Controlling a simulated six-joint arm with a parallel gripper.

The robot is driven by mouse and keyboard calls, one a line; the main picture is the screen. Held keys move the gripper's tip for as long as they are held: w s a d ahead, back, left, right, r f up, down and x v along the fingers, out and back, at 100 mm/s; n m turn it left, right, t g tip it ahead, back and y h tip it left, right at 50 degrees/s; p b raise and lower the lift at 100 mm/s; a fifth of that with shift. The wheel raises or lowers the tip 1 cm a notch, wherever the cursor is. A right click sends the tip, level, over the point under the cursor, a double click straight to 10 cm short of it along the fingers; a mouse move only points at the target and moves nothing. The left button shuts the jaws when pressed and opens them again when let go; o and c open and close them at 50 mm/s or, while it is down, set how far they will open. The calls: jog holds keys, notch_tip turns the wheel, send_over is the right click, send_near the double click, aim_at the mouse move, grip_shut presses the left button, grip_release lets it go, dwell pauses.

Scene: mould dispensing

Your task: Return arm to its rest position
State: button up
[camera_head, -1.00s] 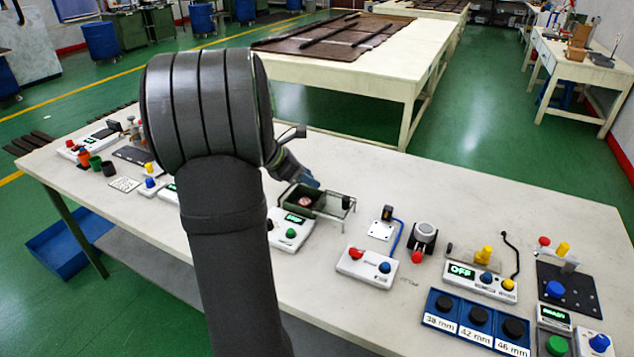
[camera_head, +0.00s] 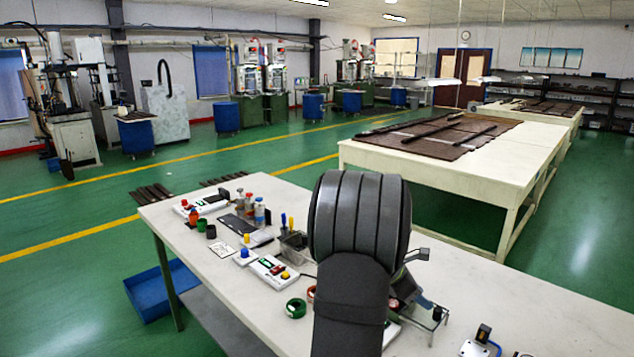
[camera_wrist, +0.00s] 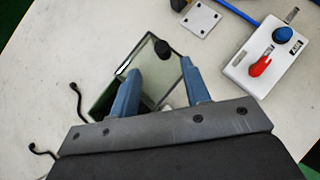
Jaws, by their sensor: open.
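My arm stands in the middle of the head view, its dark rounded joint hiding part of the workbench (camera_head: 540,305). My gripper (camera_wrist: 160,68) shows two blue fingers spread apart with nothing held between them in the wrist view. The fingers are over a clear-walled stand with a dark knob (camera_wrist: 163,49); I cannot tell whether they touch it.
A white control box (camera_wrist: 264,60) with a red lever and blue knob lies right of my gripper in the wrist view. Small devices, bottles and cups crowd the bench's left end. A green ring (camera_head: 296,308) lies left of my arm. A large cream table (camera_head: 450,170) stands behind.

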aim_at(436, 308)
jog(key=x, duration=0.8)
jog(key=shift+d+f, duration=0.25)
jog(key=shift+f, duration=0.1)
jog(key=shift+w+a+r, duration=0.1)
jog(key=shift+w+a, duration=0.1)
jog(key=shift+s+a+r, duration=0.2)
jog(key=shift+a+r, duration=0.05)
jog(key=shift+r, duration=0.15)
jog(key=v, duration=1.6)
jog(key=shift+r, duration=0.1)
